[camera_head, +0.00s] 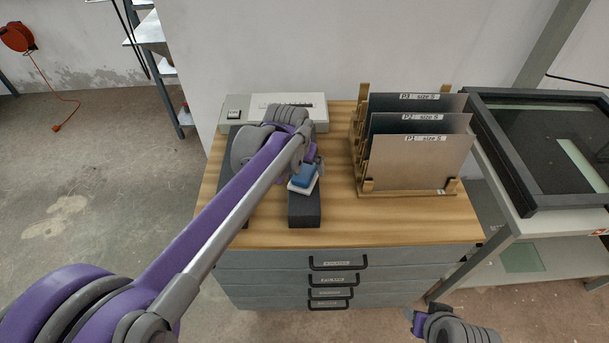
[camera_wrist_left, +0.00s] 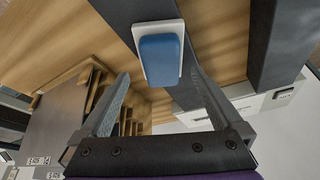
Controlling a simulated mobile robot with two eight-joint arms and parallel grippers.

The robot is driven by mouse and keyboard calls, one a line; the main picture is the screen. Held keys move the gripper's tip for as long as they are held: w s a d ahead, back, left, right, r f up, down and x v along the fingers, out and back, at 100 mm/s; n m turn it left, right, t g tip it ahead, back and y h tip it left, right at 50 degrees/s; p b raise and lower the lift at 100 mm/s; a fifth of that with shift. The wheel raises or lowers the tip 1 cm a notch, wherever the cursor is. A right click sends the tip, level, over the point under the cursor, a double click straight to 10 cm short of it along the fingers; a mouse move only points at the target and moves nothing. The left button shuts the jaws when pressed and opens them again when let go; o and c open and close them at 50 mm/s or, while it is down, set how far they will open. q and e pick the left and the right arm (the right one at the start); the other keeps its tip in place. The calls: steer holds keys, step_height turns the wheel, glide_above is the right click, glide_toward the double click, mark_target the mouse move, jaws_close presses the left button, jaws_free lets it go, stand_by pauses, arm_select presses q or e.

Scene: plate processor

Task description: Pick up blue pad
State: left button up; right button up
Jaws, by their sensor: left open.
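The blue pad (camera_head: 304,177) sits on a white base, on a dark grey block (camera_head: 305,212) on the wooden-topped cabinet. In the left wrist view, the blue pad (camera_wrist_left: 160,60) lies ahead, between the two fingers near their tips. My left gripper (camera_head: 311,158) is open and just above the pad in the head view, partly hidden by its own wrist. I cannot tell whether a finger touches the pad. My right gripper (camera_head: 415,318) is at the bottom edge, in front of the cabinet, and too small to read.
A wooden rack (camera_head: 362,150) with several upright plates stands right of the pad. A light grey device (camera_head: 316,104) is behind it. A second dark block (camera_head: 237,212) lies to the left, partly behind my arm. A black-framed unit (camera_head: 500,165) stands at the right.

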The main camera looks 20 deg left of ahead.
mark_target(304, 170)
arm_select(q)
steer(key=x, duration=0.4)
steer(key=shift+s+a+f, duration=0.1)
steer(key=c, duration=1.4)
step_height(304, 170, up, 10)
steer(key=shift+r+p, duration=0.1)
steer(key=shift+p, duration=0.25)
